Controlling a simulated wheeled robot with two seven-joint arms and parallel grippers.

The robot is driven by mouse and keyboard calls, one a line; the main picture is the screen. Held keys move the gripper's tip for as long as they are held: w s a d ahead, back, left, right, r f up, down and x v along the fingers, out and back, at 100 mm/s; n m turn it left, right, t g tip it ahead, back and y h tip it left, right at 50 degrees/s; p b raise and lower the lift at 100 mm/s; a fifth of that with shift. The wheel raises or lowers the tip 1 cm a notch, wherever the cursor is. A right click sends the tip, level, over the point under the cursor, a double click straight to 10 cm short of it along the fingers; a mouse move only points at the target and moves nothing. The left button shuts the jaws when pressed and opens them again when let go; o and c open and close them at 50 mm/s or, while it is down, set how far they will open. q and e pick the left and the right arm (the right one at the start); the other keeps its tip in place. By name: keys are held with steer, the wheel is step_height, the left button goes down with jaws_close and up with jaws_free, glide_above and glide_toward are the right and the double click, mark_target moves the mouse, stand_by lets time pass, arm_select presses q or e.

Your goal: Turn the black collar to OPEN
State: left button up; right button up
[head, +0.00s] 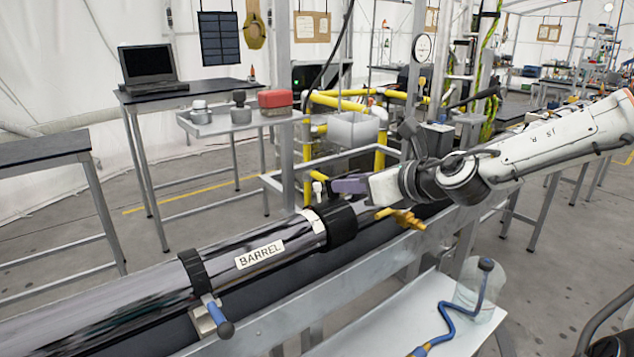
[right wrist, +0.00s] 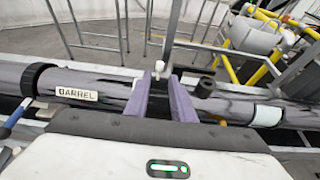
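The black collar (head: 340,222) is a thick dark ring around the shiny metal barrel (head: 120,300), just right of the white BARREL label (head: 260,255). My right gripper (head: 343,185), with purple fingers, is just above and behind the collar in the head view. Its fingers stand apart in the right wrist view (right wrist: 160,85), with a gap between them, over the barrel. They hide much of the collar there, and I cannot tell if they touch it. No OPEN marking is readable. My left gripper is not in view.
A narrower black clamp (head: 195,270) with a blue-tipped handle (head: 222,325) sits further left on the barrel. A white knob (head: 318,186) stands behind the collar, and a yellow-brown fitting (head: 402,218) to its right. A shelf with a clear beaker (head: 480,300) is in front.

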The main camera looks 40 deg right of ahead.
mark_target(319, 185)
steer(key=x, duration=0.8)
steer(key=shift+w+d+f, duration=0.1)
steer(key=shift+w+f, duration=0.1)
steer(key=shift+w, duration=0.15)
steer(key=shift+w+f, duration=0.2)
steer(key=shift+w, duration=0.45)
steer(key=shift+c, duration=0.4)
jaws_close()
